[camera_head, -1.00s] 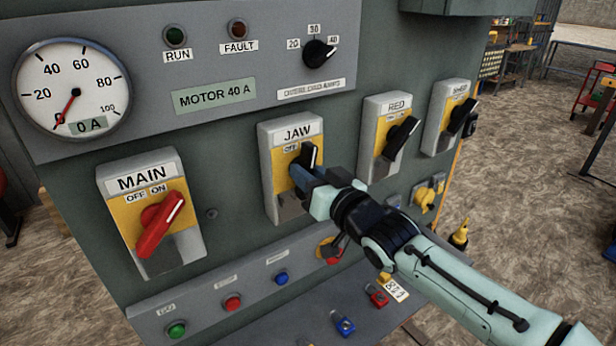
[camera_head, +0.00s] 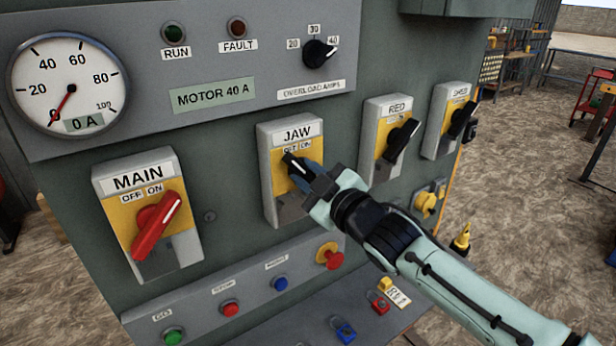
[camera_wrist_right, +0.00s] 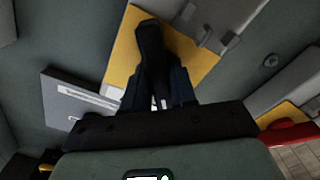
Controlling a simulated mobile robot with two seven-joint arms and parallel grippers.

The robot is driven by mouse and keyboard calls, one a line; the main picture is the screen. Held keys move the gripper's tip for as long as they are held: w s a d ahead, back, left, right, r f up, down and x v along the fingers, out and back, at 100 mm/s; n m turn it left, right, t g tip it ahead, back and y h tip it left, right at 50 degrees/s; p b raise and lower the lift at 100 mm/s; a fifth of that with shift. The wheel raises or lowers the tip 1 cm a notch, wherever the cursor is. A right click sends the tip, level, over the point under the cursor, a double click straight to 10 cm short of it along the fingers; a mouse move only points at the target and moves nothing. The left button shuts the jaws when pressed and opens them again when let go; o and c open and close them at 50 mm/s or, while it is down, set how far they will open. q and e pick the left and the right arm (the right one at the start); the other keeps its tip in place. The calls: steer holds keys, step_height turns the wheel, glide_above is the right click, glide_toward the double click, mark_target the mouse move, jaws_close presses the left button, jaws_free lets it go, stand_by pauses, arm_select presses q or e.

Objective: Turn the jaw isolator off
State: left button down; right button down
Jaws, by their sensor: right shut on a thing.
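The jaw isolator (camera_head: 274,133) is a grey box with a yellow plate marked OFF and ON, in the middle of the panel. Its black handle (camera_head: 292,162) has its tip pointing up and left, at the OFF mark. My right gripper (camera_head: 305,176) is shut on this handle. In the right wrist view the handle (camera_wrist_right: 150,42) stands between the two dark fingers over the yellow plate (camera_wrist_right: 120,58). The lower part of the handle is hidden by the fingers. My left gripper is not in view.
The main isolator (camera_head: 155,235) with its red handle is to the left. The RED isolator (camera_head: 387,142) and another isolator (camera_head: 448,120) are to the right. A sloped strip below holds push buttons and a red emergency stop (camera_head: 332,258). Padlocks (camera_head: 345,331) sit lower down.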

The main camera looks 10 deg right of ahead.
steer(key=shift+n, duration=0.5)
steer(key=c, duration=1)
jaws_free()
steer(key=p+v, duration=0.2)
steer(key=v, duration=1.1)
steer(key=shift+s, duration=0.2)
